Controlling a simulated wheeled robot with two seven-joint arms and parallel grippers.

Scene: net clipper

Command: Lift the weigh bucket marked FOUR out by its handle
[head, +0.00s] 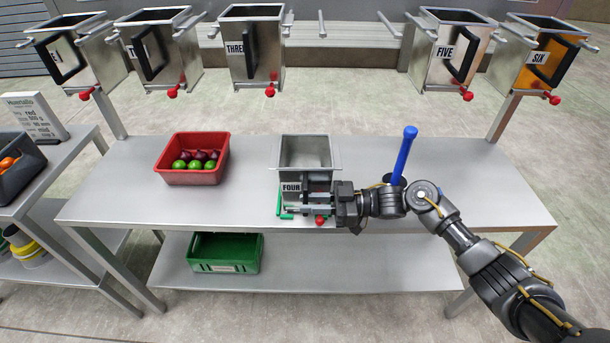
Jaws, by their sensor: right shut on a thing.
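The weigh bucket marked FOUR (306,152) is an open, empty-looking grey metal box, upright at the front middle of the steel table (450,185). Its label faces me, and a red knob (320,221) shows at its lower front. My right gripper (328,205) comes in from the right and is shut at the front of this bucket, where the handle would be. The gripper hides most of the handle. I cannot tell whether the bucket's base touches the table. My left gripper is out of view.
Buckets hang above the back, including THREE (268,50), FIVE (437,70) and SIX (567,50), with a gap between THREE and FIVE. A red crate (190,175) of fruit stands left. A blue upright handle (404,155) stands behind my right wrist. Green marks (286,216) lie beside bucket FOUR.

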